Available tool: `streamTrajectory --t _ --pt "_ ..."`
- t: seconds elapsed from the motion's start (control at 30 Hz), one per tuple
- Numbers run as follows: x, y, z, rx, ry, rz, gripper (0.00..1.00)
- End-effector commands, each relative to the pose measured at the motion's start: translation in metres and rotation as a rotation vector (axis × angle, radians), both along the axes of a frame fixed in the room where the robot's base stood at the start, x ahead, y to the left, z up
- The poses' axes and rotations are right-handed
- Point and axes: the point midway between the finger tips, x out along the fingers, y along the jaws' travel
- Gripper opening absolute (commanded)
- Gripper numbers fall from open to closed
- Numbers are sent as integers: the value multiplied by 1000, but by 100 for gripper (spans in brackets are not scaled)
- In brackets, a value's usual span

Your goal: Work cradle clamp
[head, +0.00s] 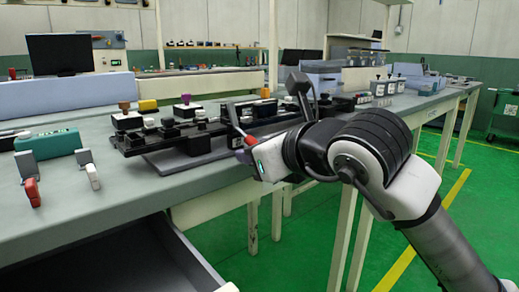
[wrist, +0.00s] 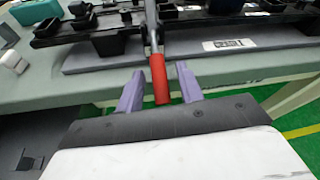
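A clamp lever with a red handle (wrist: 159,80) sticks out from the front of the black cradle fixture (wrist: 105,45), toward my gripper. In the wrist view my gripper (wrist: 160,85) is open, its two lilac fingers on either side of the red handle with a gap on each side. In the head view my gripper (head: 243,150) is at the front right part of the cradle fixture (head: 160,140), by the bench edge. A bit of the red handle (head: 249,140) shows there; the rest of the clamp is mostly hidden by my gripper and arm.
The fixture stands on a grey base plate (head: 190,158) on the bench (head: 110,185). A red-handled clamp (head: 32,191), a white-handled one (head: 92,176) and a green case (head: 52,144) lie at left. An open drawer (head: 125,262) juts out below the bench.

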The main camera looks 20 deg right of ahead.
Motion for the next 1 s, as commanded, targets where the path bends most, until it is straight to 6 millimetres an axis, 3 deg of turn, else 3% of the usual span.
streamTrajectory --t 0.27,0.7,1.0 --pt "-14 -4 6 0 -1 -3 37" --pt "-102 -24 35 0 -3 -4 37" --pt "-128 -29 42 0 0 0 37"
